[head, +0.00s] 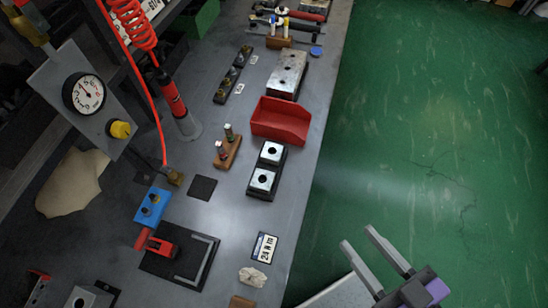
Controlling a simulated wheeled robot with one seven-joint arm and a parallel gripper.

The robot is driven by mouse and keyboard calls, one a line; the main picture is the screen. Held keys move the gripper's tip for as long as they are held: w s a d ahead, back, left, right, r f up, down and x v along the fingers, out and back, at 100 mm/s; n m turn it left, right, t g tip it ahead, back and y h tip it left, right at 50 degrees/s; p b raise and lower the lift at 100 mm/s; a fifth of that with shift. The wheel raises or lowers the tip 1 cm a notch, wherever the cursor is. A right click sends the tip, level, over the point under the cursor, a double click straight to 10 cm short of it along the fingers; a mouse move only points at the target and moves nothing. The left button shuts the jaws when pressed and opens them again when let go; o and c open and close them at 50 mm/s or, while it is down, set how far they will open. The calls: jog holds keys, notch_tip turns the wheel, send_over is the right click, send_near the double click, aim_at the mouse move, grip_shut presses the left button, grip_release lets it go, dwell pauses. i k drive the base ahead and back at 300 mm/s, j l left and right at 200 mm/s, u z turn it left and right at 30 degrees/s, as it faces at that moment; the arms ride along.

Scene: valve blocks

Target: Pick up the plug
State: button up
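A small brown wooden stand (235,153) is near the middle of the bench and holds two small upright pegs. One peg (229,131) has a pale top. The other peg (221,150) is reddish with a pale top. These pegs look most like plugs, but I cannot tell which one is the plug. My gripper (357,237) is at the lower right, over the green floor beyond the bench's right edge. Its two fingers are apart with nothing between them. It is well apart from the stand.
A black block with two holed metal plates (265,180) and a red open bin (280,122) stand right of the wooden stand. A gauge panel (84,94) rises further left.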

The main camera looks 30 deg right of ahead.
aim_at(245, 49)
jog(key=i+l, duration=0.6)
jog(key=l, duration=0.2)
jog(key=i+l+z, duration=0.1)
jog(key=i+l, duration=0.55)
jog(key=l, duration=0.2)
jog(key=i+l, duration=0.65)
jog(key=l+z, duration=0.05)
jog(key=l, duration=0.05)
